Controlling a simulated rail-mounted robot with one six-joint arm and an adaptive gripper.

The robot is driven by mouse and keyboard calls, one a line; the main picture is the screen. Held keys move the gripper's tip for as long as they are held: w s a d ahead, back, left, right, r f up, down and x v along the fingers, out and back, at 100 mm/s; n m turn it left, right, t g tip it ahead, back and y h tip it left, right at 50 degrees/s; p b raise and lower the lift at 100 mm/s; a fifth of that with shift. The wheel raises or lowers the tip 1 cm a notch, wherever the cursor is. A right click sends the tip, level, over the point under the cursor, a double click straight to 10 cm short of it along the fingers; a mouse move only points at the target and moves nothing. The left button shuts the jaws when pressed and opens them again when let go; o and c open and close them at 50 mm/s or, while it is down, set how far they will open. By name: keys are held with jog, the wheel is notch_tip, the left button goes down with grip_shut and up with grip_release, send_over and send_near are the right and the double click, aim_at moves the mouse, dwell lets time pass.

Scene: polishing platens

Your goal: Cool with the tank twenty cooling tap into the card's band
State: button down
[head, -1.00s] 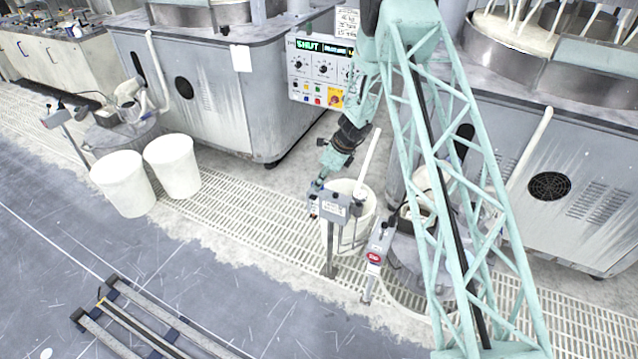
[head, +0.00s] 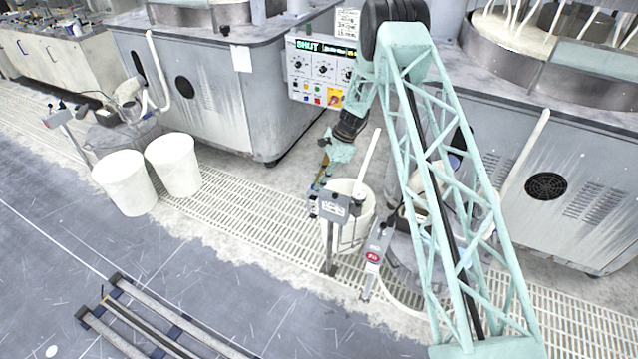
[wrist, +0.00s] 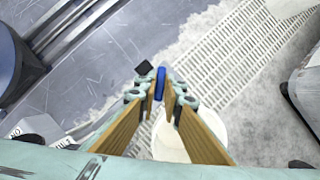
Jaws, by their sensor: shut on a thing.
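My gripper (head: 319,183) hangs at the grey box (head: 334,204) on a post in front of a white bucket (head: 355,232). In the wrist view my gripper (wrist: 161,92) has its tan-padded fingers closed on a small blue oval piece (wrist: 160,82), which looks like a tap handle. Its link to the post is hidden. A second post carries a red round label (head: 372,257) whose number I cannot read surely. A control panel (head: 318,72) shows green text, apparently "SHUT". A white card (head: 347,23) with small unreadable print hangs above it.
Grey polishing machines stand left (head: 200,90) and right (head: 590,190). Two white buckets (head: 125,182) stand at the left. Slatted grating (head: 235,205) runs along the machines. A rail frame (head: 150,320) lies on the open floor at the lower left.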

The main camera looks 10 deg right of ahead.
jog(key=shift+n, duration=0.6)
jog(key=shift+g, duration=0.3)
jog(key=c, duration=2.7)
grip_release()
jog(key=shift+c, duration=0.2)
jog(key=shift+r, duration=0.1)
jog(key=v, duration=1.1)
jog(key=shift+r, duration=0.4)
jog(key=shift+w, duration=0.1)
